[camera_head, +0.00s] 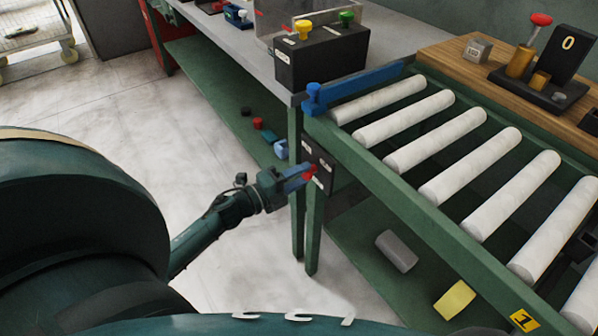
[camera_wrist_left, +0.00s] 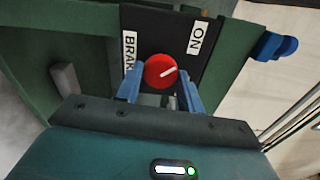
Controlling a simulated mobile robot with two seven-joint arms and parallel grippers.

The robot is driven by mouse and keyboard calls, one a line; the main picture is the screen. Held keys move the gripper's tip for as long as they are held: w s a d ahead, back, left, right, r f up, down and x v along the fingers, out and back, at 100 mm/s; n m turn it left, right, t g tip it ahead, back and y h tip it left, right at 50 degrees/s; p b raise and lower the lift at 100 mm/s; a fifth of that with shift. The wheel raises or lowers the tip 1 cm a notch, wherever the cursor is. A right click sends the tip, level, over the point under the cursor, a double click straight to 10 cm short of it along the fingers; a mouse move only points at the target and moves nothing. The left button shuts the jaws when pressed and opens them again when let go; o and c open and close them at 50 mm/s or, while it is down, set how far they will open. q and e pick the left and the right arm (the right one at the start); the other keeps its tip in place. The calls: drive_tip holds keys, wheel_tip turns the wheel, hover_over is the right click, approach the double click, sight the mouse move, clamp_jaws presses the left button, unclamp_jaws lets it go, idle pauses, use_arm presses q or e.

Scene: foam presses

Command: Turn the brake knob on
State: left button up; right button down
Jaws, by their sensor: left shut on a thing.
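The brake knob (camera_wrist_left: 160,71) is red and round with a white pointer line, on a black panel (camera_wrist_left: 181,24) in the left wrist view. White labels on the panel read "BRAK", partly hidden, and "ON" (camera_wrist_left: 196,37). The pointer line slants up to the right, toward the "ON" side. My left gripper (camera_wrist_left: 158,90) has its blue fingers on both sides of the knob and is shut on it. In the head view my left gripper (camera_head: 303,175) reaches the panel on the green frame's leg, with the red knob (camera_head: 310,170) at its fingertips. My right gripper is not in view.
A roller conveyor (camera_head: 440,150) with white rollers extends right of the panel. A blue bar with a knob (camera_head: 313,95) sits at its corner above. A grey block (camera_head: 396,251) and a yellow block (camera_head: 454,299) lie on the lower shelf. Floor (camera_head: 245,240) left of the frame is clear.

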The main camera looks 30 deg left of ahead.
use_arm(q)
drive_tip(key=shift+n, duration=0.3)
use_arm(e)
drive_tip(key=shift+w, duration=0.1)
use_arm(q)
drive_tip(key=shift+n, duration=0.3)
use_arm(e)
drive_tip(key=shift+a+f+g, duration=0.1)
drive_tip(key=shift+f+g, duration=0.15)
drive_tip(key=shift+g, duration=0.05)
use_arm(q)
drive_tip(key=o, duration=1)
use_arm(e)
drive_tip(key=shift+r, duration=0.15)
use_arm(q)
drive_tip(key=v, duration=1.3)
drive_tip(key=shift+p, duration=0.3)
